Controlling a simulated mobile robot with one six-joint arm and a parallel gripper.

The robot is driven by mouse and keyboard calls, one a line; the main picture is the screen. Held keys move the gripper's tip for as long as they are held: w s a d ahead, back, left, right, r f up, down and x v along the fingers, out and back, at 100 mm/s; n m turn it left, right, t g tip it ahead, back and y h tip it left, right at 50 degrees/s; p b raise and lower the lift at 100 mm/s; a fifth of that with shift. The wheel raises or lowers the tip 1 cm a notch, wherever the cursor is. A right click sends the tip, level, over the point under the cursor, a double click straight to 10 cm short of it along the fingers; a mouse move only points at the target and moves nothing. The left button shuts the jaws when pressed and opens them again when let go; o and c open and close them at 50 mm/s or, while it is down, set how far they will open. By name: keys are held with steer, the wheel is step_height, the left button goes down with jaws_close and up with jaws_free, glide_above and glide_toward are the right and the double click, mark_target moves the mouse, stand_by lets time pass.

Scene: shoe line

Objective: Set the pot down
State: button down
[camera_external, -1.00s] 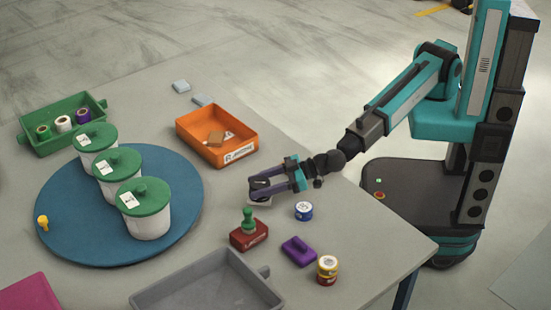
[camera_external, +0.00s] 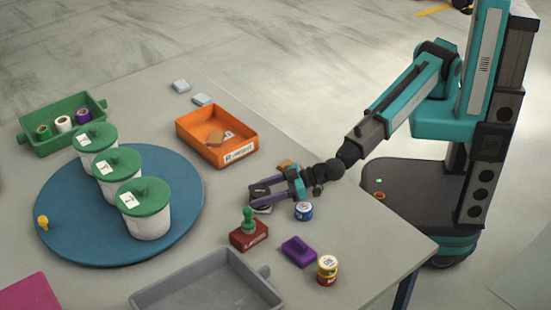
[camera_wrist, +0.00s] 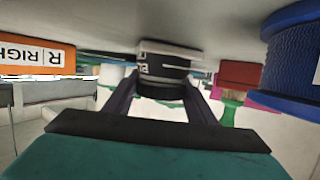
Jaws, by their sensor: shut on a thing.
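My gripper (camera_external: 256,196) is low over the table, in front of the orange tray, and is shut on a small black pot with a pale band (camera_wrist: 163,66). In the wrist view, which appears upside down, the pot sits between the two fingers, close against the grey table surface. I cannot tell for certain whether it touches. In the external view the fingers mostly hide the pot; a dark part (camera_external: 262,209) shows below them.
An orange tray (camera_external: 190,145) labelled RIGHT stands behind. A blue turntable (camera_external: 75,240) carries green-lidded tubs. A grey tray (camera_external: 150,300) is nearest.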

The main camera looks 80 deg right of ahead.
steer(key=c, duration=0.8)
jaws_free()
steer(key=shift+o, duration=0.2)
steer(key=shift+r, duration=0.1)
steer(key=shift+v, duration=0.95)
steer(key=v, duration=0.8)
steer(key=shift+r, duration=0.15)
steer(key=shift+p+v, duration=0.4)
steer(key=shift+v, duration=0.6)
